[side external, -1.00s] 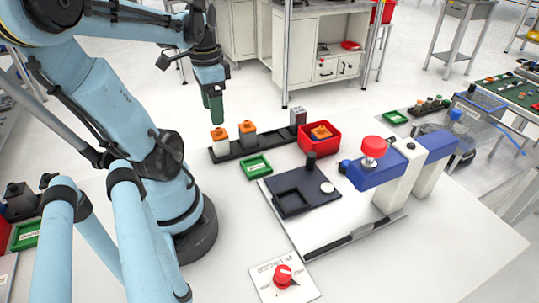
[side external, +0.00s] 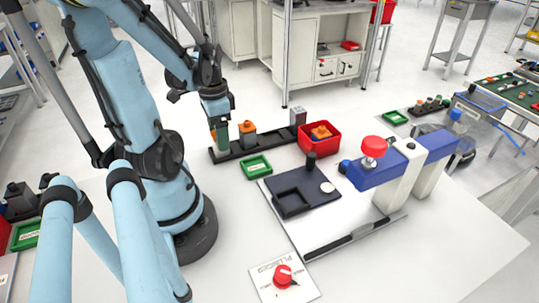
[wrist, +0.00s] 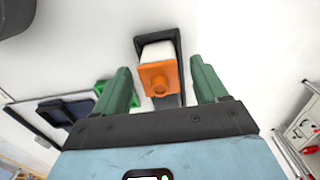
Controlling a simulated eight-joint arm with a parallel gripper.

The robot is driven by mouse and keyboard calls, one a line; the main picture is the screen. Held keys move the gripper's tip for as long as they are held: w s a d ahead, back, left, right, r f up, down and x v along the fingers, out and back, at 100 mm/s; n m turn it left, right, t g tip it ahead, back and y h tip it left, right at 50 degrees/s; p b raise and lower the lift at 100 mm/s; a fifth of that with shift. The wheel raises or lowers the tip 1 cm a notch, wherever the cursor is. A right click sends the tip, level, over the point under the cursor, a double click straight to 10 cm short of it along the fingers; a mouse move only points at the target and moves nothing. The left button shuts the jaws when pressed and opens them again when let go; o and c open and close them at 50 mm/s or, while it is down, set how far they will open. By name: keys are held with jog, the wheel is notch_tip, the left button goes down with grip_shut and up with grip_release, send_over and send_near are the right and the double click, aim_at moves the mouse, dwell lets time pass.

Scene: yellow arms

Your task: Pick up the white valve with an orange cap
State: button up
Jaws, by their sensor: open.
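The white valve with an orange cap (wrist: 158,52) shows in the wrist view between the two green fingers of my gripper (wrist: 160,66). The fingers are open, one on each side, with visible gaps to the valve. In the side view my gripper (side external: 221,136) is down at the left end of the black rack (side external: 270,142) and hides most of the white valve; only a sliver of its orange cap (side external: 212,134) shows.
A grey valve with an orange cap (side external: 247,134) stands in the rack just right of my gripper, and a grey block (side external: 298,117) at its far end. A red bin (side external: 320,146) holds an orange-capped part. A green tray (side external: 256,166) lies in front.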

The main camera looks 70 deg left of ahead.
jog(key=shift+f, duration=1.3)
jog(key=shift+c, duration=0.3)
jog(key=c, duration=1)
jog(key=shift+r, duration=0.15)
jog(key=shift+c, duration=0.2)
